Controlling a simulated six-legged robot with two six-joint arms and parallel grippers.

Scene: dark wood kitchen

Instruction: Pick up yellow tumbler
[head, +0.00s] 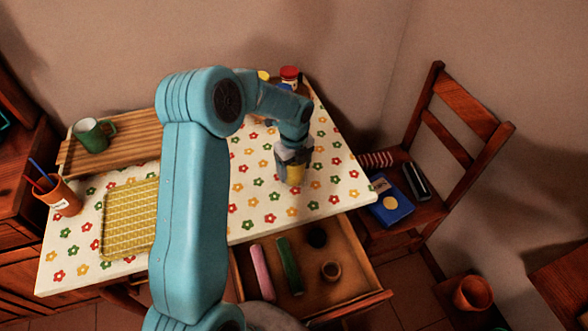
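The yellow tumbler (294,175) stands out against the flower-patterned tablecloth, right of the table's middle. My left gripper (294,157) points down over it, with its grey fingers at the tumbler's upper part and hiding its rim. The picture is too small to tell whether the fingers press on it or only surround it. I cannot tell whether its base touches the cloth. My blue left arm crosses the middle of the view and hides part of the table. My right gripper is not in view.
A green mug (92,137) stands on a slatted wooden board (130,143) at the back left. A pen cup (65,200) and yellow woven mat (125,222) lie in front. A red-lidded jar (290,76) is behind my arm. An open drawer (345,285) juts out in front.

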